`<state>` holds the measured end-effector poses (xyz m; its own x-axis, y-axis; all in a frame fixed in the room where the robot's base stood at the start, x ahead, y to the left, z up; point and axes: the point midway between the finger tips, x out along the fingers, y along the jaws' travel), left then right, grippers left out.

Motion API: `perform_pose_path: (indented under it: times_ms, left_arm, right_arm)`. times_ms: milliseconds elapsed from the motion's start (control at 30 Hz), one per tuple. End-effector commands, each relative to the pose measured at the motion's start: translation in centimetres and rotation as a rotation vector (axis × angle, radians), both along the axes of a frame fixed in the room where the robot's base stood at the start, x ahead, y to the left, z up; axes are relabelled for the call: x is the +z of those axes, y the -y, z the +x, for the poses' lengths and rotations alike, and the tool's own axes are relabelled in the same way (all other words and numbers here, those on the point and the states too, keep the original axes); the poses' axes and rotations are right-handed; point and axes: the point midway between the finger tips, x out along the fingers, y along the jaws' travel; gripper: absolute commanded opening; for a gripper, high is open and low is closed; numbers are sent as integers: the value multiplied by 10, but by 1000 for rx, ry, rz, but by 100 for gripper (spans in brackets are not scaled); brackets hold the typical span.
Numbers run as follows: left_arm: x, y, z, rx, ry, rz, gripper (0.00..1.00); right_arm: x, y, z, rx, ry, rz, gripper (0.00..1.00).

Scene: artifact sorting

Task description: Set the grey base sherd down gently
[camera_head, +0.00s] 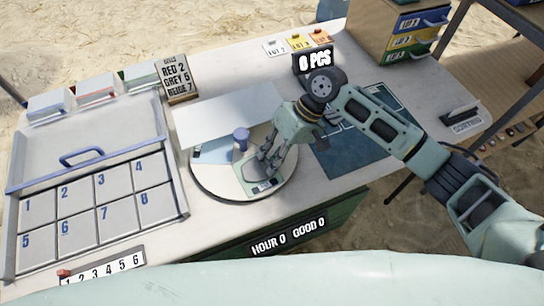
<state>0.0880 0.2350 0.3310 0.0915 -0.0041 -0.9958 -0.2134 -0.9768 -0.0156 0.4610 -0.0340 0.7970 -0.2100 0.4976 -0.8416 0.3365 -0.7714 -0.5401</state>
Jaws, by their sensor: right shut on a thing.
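My right gripper (266,164) reaches in from the right and points down over the round white turntable (222,194) at the middle of the table. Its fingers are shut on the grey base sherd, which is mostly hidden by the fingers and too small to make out. Just below the fingertips lies a flat green pad with a small display (264,186), on the turntable's right part. I cannot tell whether the sherd touches it. My left gripper is not in view.
A numbered grey tray (88,205) with a blue handle fills the left. A dark blue mat (365,150) lies under my right arm. Coloured drawers (410,38) stand at the back right.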

Motion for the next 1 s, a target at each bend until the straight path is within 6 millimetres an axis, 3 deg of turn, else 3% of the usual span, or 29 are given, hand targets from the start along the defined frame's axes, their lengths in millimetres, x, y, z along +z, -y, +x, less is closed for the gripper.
perform_pose_path:
  times_ms: [67,100,167,567,1000]
  left_arm:
    - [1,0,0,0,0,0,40]
    - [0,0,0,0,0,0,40]
    - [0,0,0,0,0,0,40]
    - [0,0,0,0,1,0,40]
    - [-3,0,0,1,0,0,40]
  right_arm:
    - [-2,0,0,0,-2,0,0]
    - [-2,0,0,0,0,1,9]
    - [-2,0,0,0,0,0,14]
    - [2,1,1,-2,1,0,14]
    - [73,43,19,-2,3,0,14]
